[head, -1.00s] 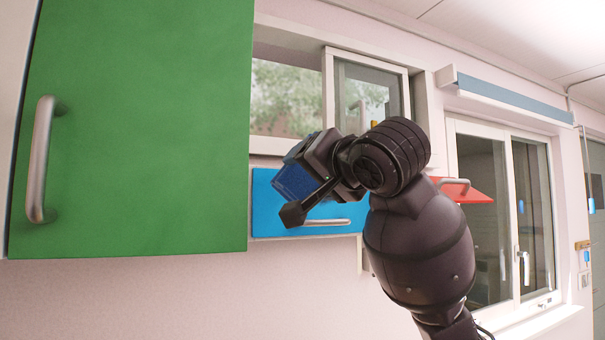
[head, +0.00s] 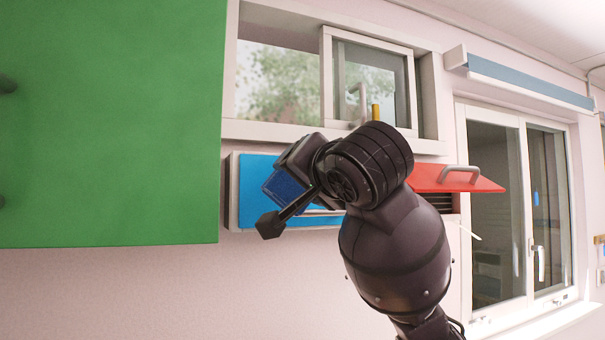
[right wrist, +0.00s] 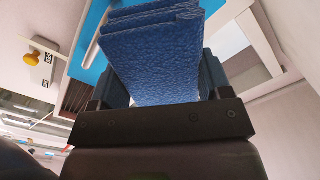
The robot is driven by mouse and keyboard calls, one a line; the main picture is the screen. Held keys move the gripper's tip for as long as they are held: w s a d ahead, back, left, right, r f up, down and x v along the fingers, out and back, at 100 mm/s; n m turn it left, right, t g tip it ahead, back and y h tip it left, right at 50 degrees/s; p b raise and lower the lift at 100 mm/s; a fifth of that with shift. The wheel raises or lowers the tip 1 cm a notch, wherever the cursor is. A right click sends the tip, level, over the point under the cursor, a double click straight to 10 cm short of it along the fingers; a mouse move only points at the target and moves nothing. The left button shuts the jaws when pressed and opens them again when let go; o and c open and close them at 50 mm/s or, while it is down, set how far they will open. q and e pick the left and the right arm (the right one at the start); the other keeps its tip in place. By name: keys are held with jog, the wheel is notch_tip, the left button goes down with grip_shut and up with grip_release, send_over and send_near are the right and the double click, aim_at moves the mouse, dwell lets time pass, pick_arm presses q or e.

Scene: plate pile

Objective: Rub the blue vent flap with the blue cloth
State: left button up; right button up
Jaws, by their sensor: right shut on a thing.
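The blue vent flap (head: 254,185) is on the wall below the small window, in a pale frame. It looks shut, and my right arm hides its right part. My right gripper (head: 291,177) is in front of the flap, shut on the folded blue cloth (head: 283,191). In the right wrist view the textured cloth (right wrist: 150,55) stands out between the fingers, with the flap (right wrist: 97,12) and its handle behind it. I cannot tell whether cloth and flap touch. My left gripper is not in view.
A large green cabinet door (head: 110,120) is close on the left. To the right, a red flap (head: 455,179) with a handle stands raised and sticks out. The small window (head: 280,85) is above, and a tall window (head: 500,220) is further right. The wall below is clear.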

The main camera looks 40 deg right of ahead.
jog(key=shift+x, duration=2.65)
jog(key=shift+x, duration=0.95)
jog(key=shift+d, duration=0.1)
